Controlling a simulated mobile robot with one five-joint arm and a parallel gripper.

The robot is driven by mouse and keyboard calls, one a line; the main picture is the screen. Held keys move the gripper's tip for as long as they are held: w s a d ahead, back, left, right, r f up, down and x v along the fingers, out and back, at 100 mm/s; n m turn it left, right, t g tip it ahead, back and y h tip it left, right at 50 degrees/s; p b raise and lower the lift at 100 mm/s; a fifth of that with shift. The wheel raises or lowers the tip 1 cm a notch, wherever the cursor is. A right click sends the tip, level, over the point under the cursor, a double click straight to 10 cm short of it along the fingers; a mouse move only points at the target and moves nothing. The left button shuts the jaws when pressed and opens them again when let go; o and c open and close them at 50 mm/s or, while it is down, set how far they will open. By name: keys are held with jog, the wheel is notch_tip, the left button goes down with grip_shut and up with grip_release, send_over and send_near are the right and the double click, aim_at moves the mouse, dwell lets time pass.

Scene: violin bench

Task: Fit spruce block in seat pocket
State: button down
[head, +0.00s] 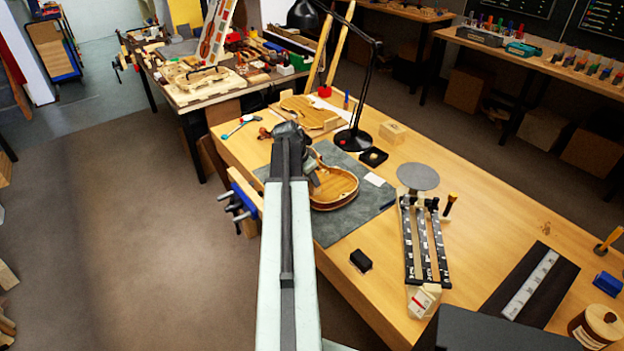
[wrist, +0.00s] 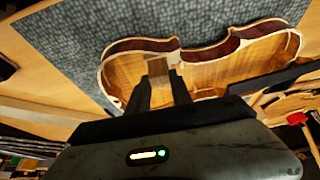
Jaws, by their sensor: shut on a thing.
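An open violin body (head: 335,190), showing its bare amber inside and pale rim, lies on a grey mat (head: 345,228) on the bench. It also shows in the wrist view (wrist: 210,75). My gripper (wrist: 160,82) is over the violin body, its two dark fingers pointing into it. It is shut on the small pale spruce block (wrist: 157,67), which shows between the fingertips. I cannot tell whether the block touches the violin. The seat pocket is not clearly visible. In the head view my own arm hides part of the violin, and the block cannot be made out.
A black lamp (head: 354,139) stands behind the violin, with a small black tray (head: 373,157) beside it. A rack of dark strips (head: 424,240) and a grey disc (head: 418,176) are to the right. A blue clamp (head: 240,203) sits at the left bench edge.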

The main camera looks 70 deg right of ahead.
jog(key=shift+f+b, duration=0.35)
jog(key=shift+f, duration=0.1)
jog(key=c, duration=1.1)
grip_release()
jog(key=shift+r, duration=0.1)
jog(key=shift+o, duration=0.2)
jog(key=p+v, duration=0.7)
jog(key=shift+r, duration=0.4)
jog(key=shift+a, duration=0.1)
